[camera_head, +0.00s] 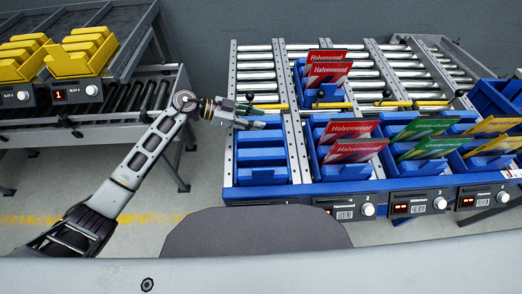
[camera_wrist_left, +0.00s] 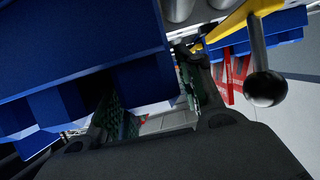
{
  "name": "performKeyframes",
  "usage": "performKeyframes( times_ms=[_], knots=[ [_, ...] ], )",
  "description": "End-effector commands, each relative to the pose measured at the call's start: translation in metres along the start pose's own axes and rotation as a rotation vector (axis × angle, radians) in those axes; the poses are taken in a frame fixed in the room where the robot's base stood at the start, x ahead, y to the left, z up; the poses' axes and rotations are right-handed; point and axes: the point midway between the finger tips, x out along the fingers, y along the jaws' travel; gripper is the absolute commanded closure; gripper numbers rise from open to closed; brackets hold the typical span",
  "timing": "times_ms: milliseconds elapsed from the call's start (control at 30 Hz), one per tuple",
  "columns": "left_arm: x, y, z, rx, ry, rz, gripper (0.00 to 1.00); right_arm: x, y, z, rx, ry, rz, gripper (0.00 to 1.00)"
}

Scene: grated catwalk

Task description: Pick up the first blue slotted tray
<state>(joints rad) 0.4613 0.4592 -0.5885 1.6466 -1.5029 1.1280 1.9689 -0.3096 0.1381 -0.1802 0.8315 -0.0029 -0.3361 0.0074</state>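An empty blue slotted tray (camera_head: 262,158) lies in the leftmost lane at the near end of the roller rack. My left gripper (camera_head: 256,115) is at the tray's far end, its fingers pointing right. The fingers are spread apart. In the left wrist view the open fingers (camera_wrist_left: 152,108) show green pads, and a large blue tray surface (camera_wrist_left: 75,45) fills the upper left, close to them. I cannot tell whether the fingers touch the tray. My right gripper is not in view.
Blue trays with red (camera_head: 352,150), green (camera_head: 430,147) and yellow cards stand in the lanes to the right. A yellow bar with black knobs (camera_head: 330,105) crosses the lanes behind. A left rack holds yellow bins (camera_head: 80,55). Floor between racks is clear.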

Motion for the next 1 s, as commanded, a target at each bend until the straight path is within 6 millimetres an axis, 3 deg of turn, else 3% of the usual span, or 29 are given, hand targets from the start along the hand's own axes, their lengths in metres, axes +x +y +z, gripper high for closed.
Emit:
performKeyframes(
  times_ms=[200,633,933,1000],
  knots=[
    [0.0092,-0.0002,-0.0003,0.0,0.0,0.0,0.63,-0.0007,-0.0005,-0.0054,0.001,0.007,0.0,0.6],
    [0.0093,-0.0001,-0.0003,0.0,0.0,0.0,0.63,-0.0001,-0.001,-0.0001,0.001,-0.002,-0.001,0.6],
    [0.0092,-0.0001,-0.0003,0.0,0.0,0.0,1.0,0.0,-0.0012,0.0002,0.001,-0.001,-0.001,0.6],
    [0.009,-0.0003,-0.0012,0.0,0.001,0.0,1.0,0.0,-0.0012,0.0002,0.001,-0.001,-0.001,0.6]
  ],
)
